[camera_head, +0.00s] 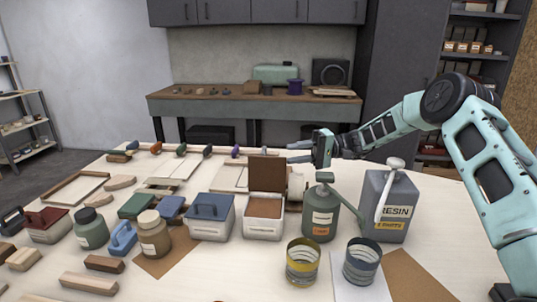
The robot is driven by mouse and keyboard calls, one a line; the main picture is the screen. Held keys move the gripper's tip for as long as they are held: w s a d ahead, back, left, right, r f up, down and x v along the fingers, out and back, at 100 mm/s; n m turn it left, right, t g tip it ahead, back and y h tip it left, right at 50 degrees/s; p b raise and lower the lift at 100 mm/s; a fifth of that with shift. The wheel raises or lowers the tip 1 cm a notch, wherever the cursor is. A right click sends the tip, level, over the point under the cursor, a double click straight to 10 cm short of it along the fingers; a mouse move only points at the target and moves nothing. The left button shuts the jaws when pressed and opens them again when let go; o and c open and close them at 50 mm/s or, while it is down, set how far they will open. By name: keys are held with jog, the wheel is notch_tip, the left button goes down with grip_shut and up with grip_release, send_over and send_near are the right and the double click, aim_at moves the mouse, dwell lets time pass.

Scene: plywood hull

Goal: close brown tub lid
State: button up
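The brown-lidded tub (262,229) stands near the middle of the table. It has a pale body, and brown shows inside its opening. Its brown lid (267,174) stands upright at the back edge, so the tub is open. My gripper (289,153) is at the upper right of the lid, pointing left. Its two fingers are apart with nothing visible between them. The fingertips appear close to the lid's right edge, but I cannot tell the gap in depth.
A blue-lidded tub (211,225) is close on the left. A green-grey bottle (320,223) is close on the right, with a grey resin can (397,207) beyond. Several tools line the table's far edge.

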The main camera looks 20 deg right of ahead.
aim_at(268, 158)
jog(key=a+p, duration=0.1)
jog(key=a, duration=0.7)
jog(key=shift+a+f+p, duration=0.15)
jog(key=shift+a+p, duration=0.1)
jog(key=shift+p, duration=0.15)
grip_shut()
